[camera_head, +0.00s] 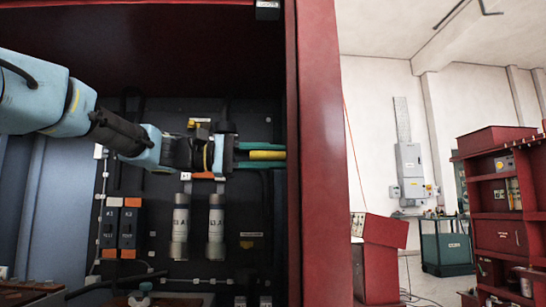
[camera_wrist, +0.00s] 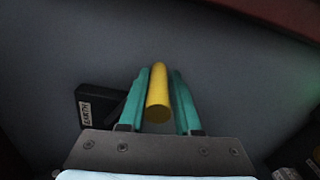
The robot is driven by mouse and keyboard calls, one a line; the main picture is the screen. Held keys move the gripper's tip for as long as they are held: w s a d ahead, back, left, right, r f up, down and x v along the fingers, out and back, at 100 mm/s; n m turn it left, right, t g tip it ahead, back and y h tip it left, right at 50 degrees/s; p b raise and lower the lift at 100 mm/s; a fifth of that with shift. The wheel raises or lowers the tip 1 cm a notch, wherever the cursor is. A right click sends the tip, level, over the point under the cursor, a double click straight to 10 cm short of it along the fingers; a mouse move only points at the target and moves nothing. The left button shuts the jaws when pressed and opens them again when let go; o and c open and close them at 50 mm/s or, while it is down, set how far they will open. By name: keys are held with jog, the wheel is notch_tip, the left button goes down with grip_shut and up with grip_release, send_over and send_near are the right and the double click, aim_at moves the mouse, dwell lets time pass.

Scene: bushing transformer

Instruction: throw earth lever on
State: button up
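The earth lever's yellow round handle (camera_wrist: 158,95) lies between the two teal fingers of my gripper (camera_wrist: 160,92) in the wrist view. The fingers are close along both its sides, and the gripper looks shut on it. A black block labelled EARTH (camera_wrist: 95,108) is just left of the fingers. In the head view my gripper (camera_head: 262,155) points right inside the red cabinet, with the yellow handle (camera_head: 268,155) between its fingers. The lever's pivot and the handle's far end are hidden or unclear.
Two grey cylinders, left (camera_head: 180,225) and right (camera_head: 216,225), stand below my wrist. Switches with orange ends (camera_head: 128,228) are to their left. The red cabinet's edge (camera_head: 318,150) is close right of the gripper. A grey wall fills the wrist view's background.

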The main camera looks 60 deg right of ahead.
jog(key=o, duration=0.4)
jog(key=shift+w, duration=0.1)
jog(key=v, duration=1)
jog(key=shift+w+a, duration=0.25)
